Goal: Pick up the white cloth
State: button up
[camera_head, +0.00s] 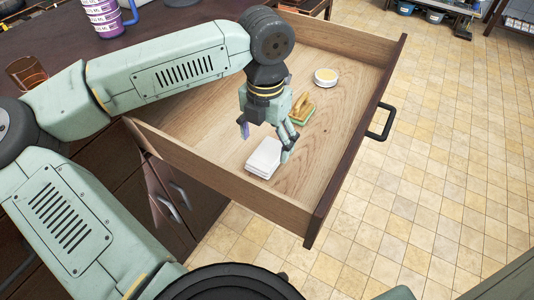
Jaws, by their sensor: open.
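The white cloth (264,159) looks like a folded, flat white square. It lies on the floor of the open wooden drawer (335,130), towards the drawer's near side. My gripper (265,144) points down into the drawer. It is open, with one finger above the cloth's upper left and the other at its right edge. I see nothing between the fingers. I cannot tell whether the right finger touches the cloth. Part of the drawer floor behind the gripper is hidden by my arm.
A green-edged brush or sponge (302,112) lies just behind my gripper in the drawer. A round white tub (326,77) stands farther back. The drawer's walls surround these things; its dark front has a black handle (381,122). A purple-and-white mug (104,17) and brown glass (26,73) stand on the counter.

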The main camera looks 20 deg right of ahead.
aim_at(266, 155)
notch_tip(266, 155, down, 4)
jog(key=shift+s+f+p, duration=0.1)
jog(key=shift+f+p, duration=0.1)
jog(key=shift+p, duration=0.25)
jog(key=shift+c, duration=0.4)
jog(key=c, duration=1.2)
jog(key=shift+r, duration=0.15)
notch_tip(266, 155, up, 10)
jog(key=shift+f+b, duration=0.1)
jog(key=shift+b, duration=0.6)
jog(key=shift+a, duration=0.1)
